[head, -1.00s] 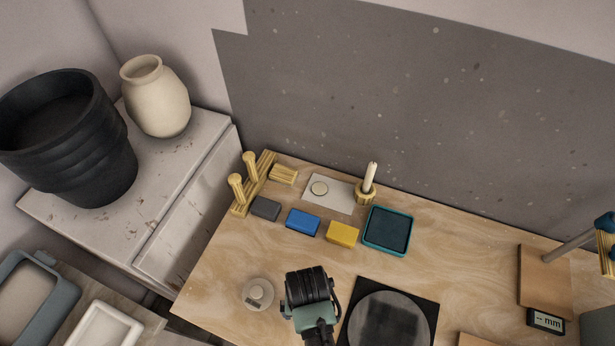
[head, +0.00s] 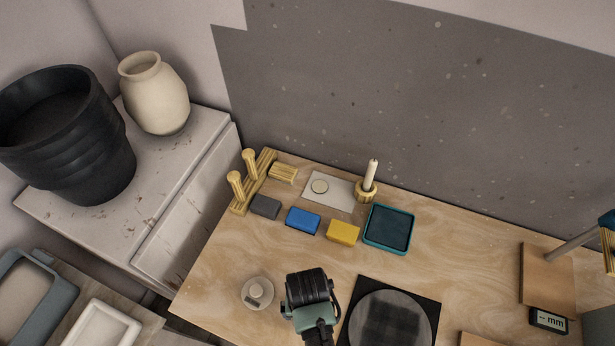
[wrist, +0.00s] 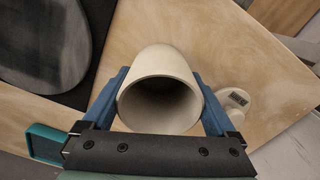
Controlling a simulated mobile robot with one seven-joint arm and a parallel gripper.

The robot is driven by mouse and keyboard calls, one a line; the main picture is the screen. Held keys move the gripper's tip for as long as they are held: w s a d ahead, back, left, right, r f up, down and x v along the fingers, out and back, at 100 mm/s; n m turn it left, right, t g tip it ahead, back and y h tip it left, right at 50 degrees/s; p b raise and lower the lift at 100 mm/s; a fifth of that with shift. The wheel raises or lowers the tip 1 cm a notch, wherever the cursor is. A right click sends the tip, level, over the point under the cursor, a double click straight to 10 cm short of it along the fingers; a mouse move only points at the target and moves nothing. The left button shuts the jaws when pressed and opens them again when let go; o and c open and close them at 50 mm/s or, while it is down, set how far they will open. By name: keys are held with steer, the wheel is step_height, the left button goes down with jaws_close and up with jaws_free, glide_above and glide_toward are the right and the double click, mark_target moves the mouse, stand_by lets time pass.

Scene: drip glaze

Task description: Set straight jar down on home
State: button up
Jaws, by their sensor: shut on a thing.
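The straight jar (wrist: 160,62), a plain cream cylinder, is between the blue fingers of my gripper (wrist: 160,82) in the wrist view. The fingers are shut on its sides, and its open mouth faces the camera. In the head view my wrist (head: 309,290) is over the front of the wooden table, left of the black mat, and hides the jar and fingers. I cannot tell whether the jar's base touches the table. No spot marked as home can be made out; bare wood (wrist: 215,45) shows around the jar.
A black mat with a grey disc (head: 390,322) lies close on the right. A small round pale device (head: 258,293) is close on the left; it also shows in the wrist view (wrist: 236,102). Blue (head: 302,221) and yellow (head: 343,231) blocks and a teal tray (head: 389,229) stand behind.

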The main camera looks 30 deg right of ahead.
steer(key=o, duration=1.2)
steer(key=shift+o, duration=0.2)
step_height(320, 180, up, 13)
steer(key=shift+b, duration=0.4)
